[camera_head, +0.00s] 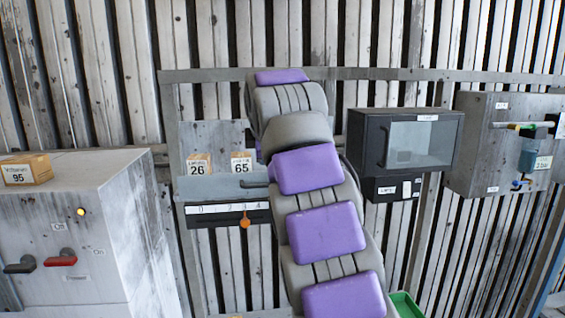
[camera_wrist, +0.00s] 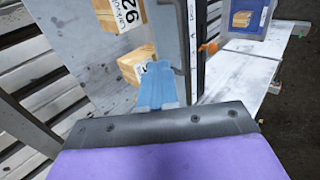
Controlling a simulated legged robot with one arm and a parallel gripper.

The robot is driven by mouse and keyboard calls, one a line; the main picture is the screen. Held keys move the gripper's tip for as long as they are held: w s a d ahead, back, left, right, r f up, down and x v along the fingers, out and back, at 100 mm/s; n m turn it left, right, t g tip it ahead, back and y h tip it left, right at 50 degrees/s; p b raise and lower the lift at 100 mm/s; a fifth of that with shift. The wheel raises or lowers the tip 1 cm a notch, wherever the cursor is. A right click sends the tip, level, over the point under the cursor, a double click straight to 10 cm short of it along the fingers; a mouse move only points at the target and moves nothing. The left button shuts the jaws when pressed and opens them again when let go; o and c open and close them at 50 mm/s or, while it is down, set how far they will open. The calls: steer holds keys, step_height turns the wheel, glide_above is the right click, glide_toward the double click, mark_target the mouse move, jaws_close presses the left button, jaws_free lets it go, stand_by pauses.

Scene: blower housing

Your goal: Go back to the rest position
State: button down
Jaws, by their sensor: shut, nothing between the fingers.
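My arm, with purple pads, reaches up the middle of the head view toward a wall shelf (camera_head: 222,187). My gripper's end is hidden behind the arm there. In the wrist view my gripper (camera_wrist: 157,88) shows as light blue fingers, close together with nothing held. They are in front of a small labelled box (camera_wrist: 130,72), partly covering it; I cannot tell whether they touch. Another labelled box (camera_wrist: 118,14) is above it in the picture. In the head view a box marked 26 (camera_head: 198,164) and a box marked 65 (camera_head: 241,162) sit on the shelf.
A scale strip with an orange pointer (camera_head: 245,221) runs below the shelf. A black glass-fronted box (camera_head: 409,140) hangs close right of my arm. A grey panel (camera_head: 480,150) is farther right. A grey cabinet (camera_head: 80,225) with levers stands left, bearing box 95 (camera_head: 27,170). A green bin (camera_head: 405,305) is low.

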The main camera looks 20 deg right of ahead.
steer(key=a, duration=0.5)
steer(key=s+d+f+m+g+b, duration=0.1)
steer(key=s+f+m+g+b, duration=0.2)
steer(key=s+f+m+b, duration=0.65)
steer(key=s+a+f+m+g+y+b, duration=0.1)
steer(key=s+a+f+m+g+b, duration=0.1)
steer(key=s+f, duration=1.6)
steer(key=s+a+f+m+g+y+b, duration=0.1)
steer(key=s+a+f+m+g+b, duration=0.2)
steer(key=s+f, duration=1.6)
steer(key=a+f+g+b, duration=0.1)
steer(key=a+f+b, duration=0.1)
steer(key=f, duration=0.2)
steer(key=a+f+g+b, duration=0.1)
steer(key=f+b, duration=0.2)
steer(key=shift+s+a+f, duration=0.25)
steer(key=shift+a+f, duration=0.1)
steer(key=shift+f, duration=0.05)
steer(key=shift+a, duration=0.1)
steer(key=shift+a, duration=0.4)
steer(key=shift+d, duration=0.35)
steer(key=shift+a, duration=0.2)
